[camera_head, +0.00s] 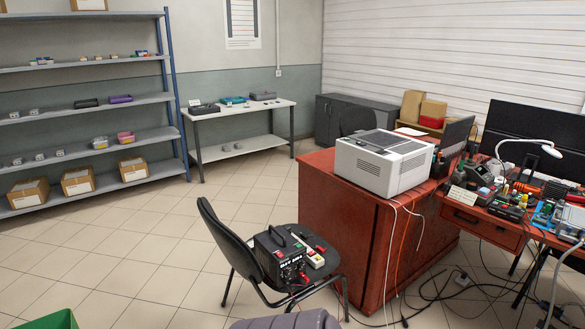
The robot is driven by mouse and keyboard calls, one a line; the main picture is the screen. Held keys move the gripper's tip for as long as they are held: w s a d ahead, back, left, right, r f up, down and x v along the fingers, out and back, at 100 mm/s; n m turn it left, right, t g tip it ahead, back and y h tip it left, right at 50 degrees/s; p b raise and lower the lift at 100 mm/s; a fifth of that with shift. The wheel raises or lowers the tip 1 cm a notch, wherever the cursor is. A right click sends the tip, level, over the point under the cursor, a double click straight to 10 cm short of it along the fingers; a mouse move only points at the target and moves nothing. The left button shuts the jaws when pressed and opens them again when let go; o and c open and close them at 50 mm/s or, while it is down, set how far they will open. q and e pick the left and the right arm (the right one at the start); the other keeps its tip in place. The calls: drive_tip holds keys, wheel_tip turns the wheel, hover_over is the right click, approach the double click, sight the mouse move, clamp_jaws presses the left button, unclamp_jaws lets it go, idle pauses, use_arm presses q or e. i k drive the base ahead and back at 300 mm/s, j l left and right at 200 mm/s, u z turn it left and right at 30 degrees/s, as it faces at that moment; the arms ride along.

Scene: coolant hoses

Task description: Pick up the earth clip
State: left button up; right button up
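I cannot pick out the earth clip for certain; at this distance small items blur together. A black box-shaped unit with a handle (279,256) stands on the seat of a dark chair (238,246), with red parts at its front. Beside it on the seat lies a pale strip with red and yellow pieces (309,251). The workbench at right (467,214) is crowded with small tools and coloured parts, too small to name. Neither of my grippers is in view.
A red cabinet (347,226) carries a white machine (382,162). Loose black cables (432,297) lie on the floor at right. Shelves (88,104) and a side table (240,110) stand behind. A green edge (50,321) shows bottom left. Open tiled floor (130,240) lies left of the chair.

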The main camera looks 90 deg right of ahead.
sight(548, 207)
drive_tip(key=z, duration=2.65)
drive_tip(key=i+l+z, duration=0.15)
drive_tip(key=l+z, duration=0.25)
drive_tip(key=i+l+z, duration=0.15)
drive_tip(key=z, duration=0.2)
drive_tip(key=i+l+z, duration=0.2)
drive_tip(key=z, duration=0.2)
drive_tip(key=i+l+z, duration=0.1)
drive_tip(key=i+z, duration=0.25)
drive_tip(key=i+l, duration=0.15)
drive_tip(key=i, duration=0.3)
drive_tip(key=i+l, duration=0.2)
drive_tip(key=i, duration=0.3)
drive_tip(key=i+l, duration=0.15)
drive_tip(key=i, duration=0.3)
